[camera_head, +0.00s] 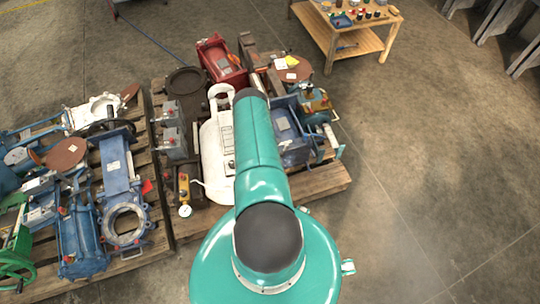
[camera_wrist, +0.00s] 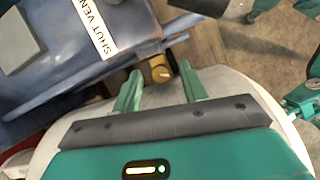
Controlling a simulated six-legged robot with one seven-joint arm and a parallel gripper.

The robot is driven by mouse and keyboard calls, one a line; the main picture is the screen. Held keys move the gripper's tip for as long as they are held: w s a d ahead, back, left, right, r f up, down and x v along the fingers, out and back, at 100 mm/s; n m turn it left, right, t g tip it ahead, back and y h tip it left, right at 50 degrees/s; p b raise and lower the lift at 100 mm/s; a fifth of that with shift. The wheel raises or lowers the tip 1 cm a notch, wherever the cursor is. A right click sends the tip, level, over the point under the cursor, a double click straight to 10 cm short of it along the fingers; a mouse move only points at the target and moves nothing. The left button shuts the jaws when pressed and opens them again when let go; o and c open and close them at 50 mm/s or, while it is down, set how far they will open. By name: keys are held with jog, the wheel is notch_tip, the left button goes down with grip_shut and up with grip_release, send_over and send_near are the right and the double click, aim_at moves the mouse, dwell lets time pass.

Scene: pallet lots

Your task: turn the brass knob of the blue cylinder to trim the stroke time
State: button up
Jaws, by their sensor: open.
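The brass knob (camera_wrist: 158,69) shows in the wrist view at the edge of the blue cylinder (camera_wrist: 62,62), beside a thin blue rod. The cylinder carries a white label reading "SHUT VEN", cut off by the picture's edge. My gripper (camera_wrist: 160,72) is open, with one green finger to each side of the knob in the picture. I cannot tell whether the fingers touch it or how deep they reach. In the head view a blue body (camera_head: 288,132), probably this cylinder, sits right of my arm; my gripper is hidden there.
A wooden pallet (camera_head: 322,181) holds a white tank (camera_head: 215,150), a red housing (camera_head: 221,60) and other parts close around my arm. A second loaded pallet (camera_head: 130,262) lies left. A wooden table (camera_head: 345,40) stands behind. The floor to the right is clear.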

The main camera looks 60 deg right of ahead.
jog(key=shift+f, duration=0.25)
grip_shut()
jog(key=shift+s+n+t+h, duration=0.1)
jog(key=shift+n+t+h, duration=0.3)
jog(key=shift+n, duration=1.1)
grip_release()
jog(key=v, duration=1.4)
